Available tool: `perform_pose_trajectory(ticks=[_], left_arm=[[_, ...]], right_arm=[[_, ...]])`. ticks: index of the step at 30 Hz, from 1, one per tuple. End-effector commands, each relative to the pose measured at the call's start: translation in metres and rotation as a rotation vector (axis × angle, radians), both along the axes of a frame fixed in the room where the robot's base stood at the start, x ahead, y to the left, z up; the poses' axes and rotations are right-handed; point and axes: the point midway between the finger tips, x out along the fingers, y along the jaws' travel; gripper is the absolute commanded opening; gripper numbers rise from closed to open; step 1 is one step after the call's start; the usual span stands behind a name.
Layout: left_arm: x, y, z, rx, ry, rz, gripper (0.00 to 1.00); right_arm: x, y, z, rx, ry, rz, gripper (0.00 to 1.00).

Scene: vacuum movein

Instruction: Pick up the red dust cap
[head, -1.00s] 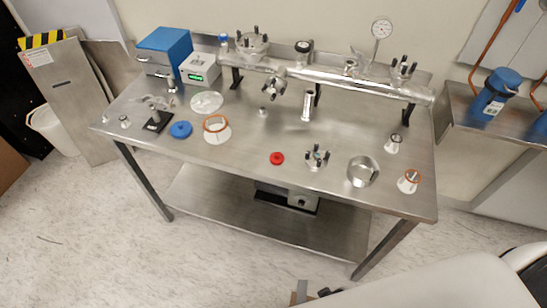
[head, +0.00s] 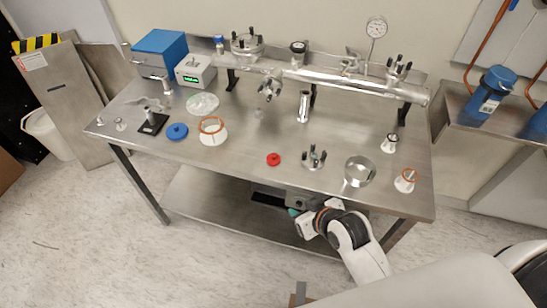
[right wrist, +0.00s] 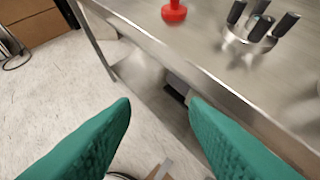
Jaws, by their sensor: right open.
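The red dust cap (head: 273,159) lies on the steel table near the middle of its front part. It also shows in the right wrist view (right wrist: 174,11) at the top, with a knob-like shape. My right gripper (head: 296,212) is low in front of the table's front edge, below the cap and apart from it. In the right wrist view its two green fingers (right wrist: 160,108) are spread with nothing between them. My left gripper is not in view.
The steel table (head: 230,165) has its front edge between my right gripper and the cap. A flange with black studs (head: 314,158) stands just right of the cap, then a metal ring (head: 359,171). A blue cap (head: 177,131) lies to the left.

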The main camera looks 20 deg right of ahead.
Motion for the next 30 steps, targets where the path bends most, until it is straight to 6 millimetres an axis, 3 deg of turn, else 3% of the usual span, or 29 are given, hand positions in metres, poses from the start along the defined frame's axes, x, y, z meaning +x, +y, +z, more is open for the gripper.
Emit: perform_pose_trajectory(ticks=[6, 12, 21, 30], left_arm=[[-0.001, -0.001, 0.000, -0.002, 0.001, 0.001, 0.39], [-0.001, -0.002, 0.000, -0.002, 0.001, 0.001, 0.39], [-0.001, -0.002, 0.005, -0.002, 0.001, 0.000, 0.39], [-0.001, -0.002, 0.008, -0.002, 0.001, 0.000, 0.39]], right_arm=[[0.057, -0.001, 0.024, 0.052, -0.239, -0.007, 0.41], [0.087, -0.005, 0.038, 0.079, -0.371, -0.024, 0.41], [0.132, 0.004, 0.023, 0.081, -0.382, -0.025, 0.41], [0.154, 0.009, 0.012, 0.081, -0.379, -0.024, 0.41]])
